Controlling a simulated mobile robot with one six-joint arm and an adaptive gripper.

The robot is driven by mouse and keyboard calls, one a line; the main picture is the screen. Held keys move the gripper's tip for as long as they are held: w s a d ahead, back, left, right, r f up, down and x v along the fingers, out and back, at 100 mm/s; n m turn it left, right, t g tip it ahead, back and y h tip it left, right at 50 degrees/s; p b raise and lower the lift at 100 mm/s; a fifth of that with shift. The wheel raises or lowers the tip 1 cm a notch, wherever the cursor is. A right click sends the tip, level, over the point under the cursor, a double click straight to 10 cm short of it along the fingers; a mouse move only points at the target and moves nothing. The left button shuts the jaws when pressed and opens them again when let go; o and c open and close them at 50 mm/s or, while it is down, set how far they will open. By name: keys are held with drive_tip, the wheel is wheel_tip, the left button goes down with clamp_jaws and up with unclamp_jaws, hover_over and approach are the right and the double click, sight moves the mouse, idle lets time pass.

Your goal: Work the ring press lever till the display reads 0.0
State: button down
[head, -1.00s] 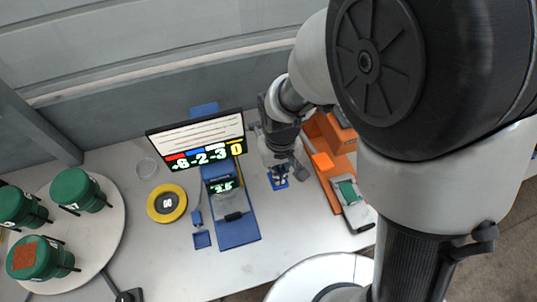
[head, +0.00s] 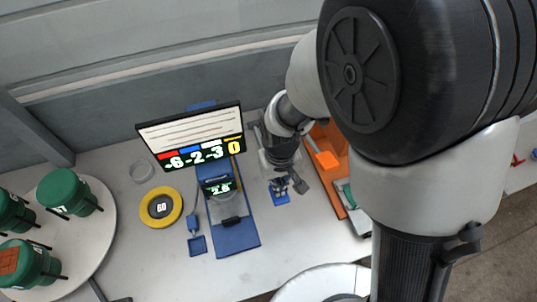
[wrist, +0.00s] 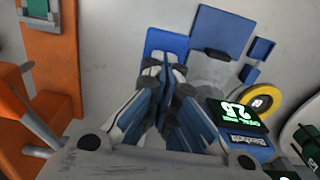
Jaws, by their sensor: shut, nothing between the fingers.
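My gripper (head: 280,186) is shut and empty, over a small blue base (head: 281,199) right of the blue press-like stand. In the wrist view its fingertips (wrist: 164,68) meet in front of that base (wrist: 166,42); contact cannot be told. The blue stand (head: 238,240) carries a small display (head: 217,187), which seems to read 2.6; the last digit is hard to read. The display also shows upside down in the wrist view (wrist: 238,115). A grey rod (wrist: 38,128) shows beside the orange unit (head: 324,141). I cannot tell for sure which part is the lever.
A scoreboard (head: 190,135) stands behind the blue stand. A yellow ring-shaped disc (head: 148,211) and a small blue block (head: 197,244) lie left of it. A round table (head: 85,245) holds green containers. The orange unit is close on the gripper's right.

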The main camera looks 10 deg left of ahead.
drive_tip(key=shift+f+b, duration=0.75)
drive_tip(key=shift+f, duration=0.4)
wheel_tip(320, 180, up, 16)
drive_tip(key=p, duration=1.2)
drive_tip(key=shift+f, duration=0.15)
